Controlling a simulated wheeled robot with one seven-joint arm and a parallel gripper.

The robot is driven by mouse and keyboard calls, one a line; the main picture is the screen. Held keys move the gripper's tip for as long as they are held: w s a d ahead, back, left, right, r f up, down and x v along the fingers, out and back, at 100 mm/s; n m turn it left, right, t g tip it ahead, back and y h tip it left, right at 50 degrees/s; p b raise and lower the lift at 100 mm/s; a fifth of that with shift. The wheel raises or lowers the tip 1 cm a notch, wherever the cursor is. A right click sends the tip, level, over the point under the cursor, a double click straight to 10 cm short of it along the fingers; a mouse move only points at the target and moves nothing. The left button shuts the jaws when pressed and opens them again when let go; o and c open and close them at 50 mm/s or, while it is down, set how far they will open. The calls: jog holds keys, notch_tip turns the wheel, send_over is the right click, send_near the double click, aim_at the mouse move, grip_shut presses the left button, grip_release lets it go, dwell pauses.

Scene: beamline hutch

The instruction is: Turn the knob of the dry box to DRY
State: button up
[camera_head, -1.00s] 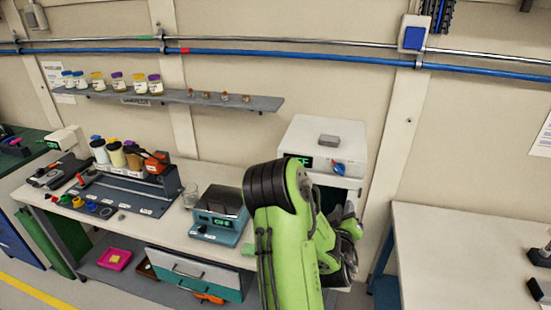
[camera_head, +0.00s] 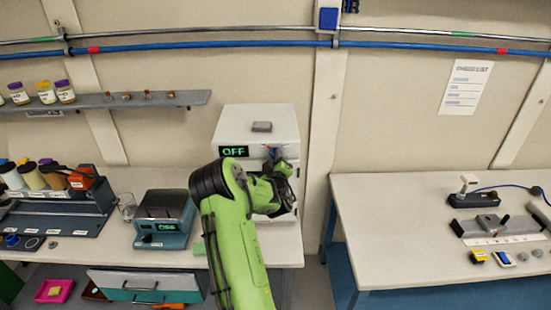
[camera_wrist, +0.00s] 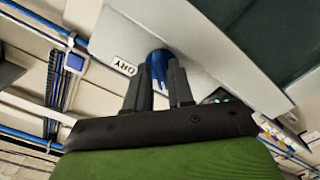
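The white dry box (camera_head: 228,130) stands on the bench, and its green display (camera_head: 234,152) reads OFF. Its blue knob (camera_wrist: 160,60) shows in the wrist view, beside a DRY label (camera_wrist: 125,66) on the box front. In the head view my arm mostly hides the knob. My gripper (camera_wrist: 161,72) is at the knob, its two dark fingers apart. The knob shows between and just beyond the fingertips; I cannot tell whether they touch it. My gripper also shows in front of the box in the head view (camera_head: 277,165).
A teal balance (camera_head: 165,226) stands on the bench left of the box. A grey block (camera_head: 262,127) lies on the box top. A shelf (camera_head: 185,99) is on the wall at left. A second table (camera_head: 400,220) stands at right, its near left part clear.

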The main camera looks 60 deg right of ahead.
jog(key=shift+w+d, duration=0.1)
jog(key=shift+w, duration=0.1)
grip_shut()
jog(key=shift+s+f+m+b, duration=0.1)
jog(key=shift+m+b, duration=0.3)
jog(key=shift+b, duration=0.3)
jog(key=m+b, duration=1.7)
jog(key=b, duration=0.5)
jog(key=shift+s, duration=0.1)
jog(key=shift+b, duration=0.35)
grip_release()
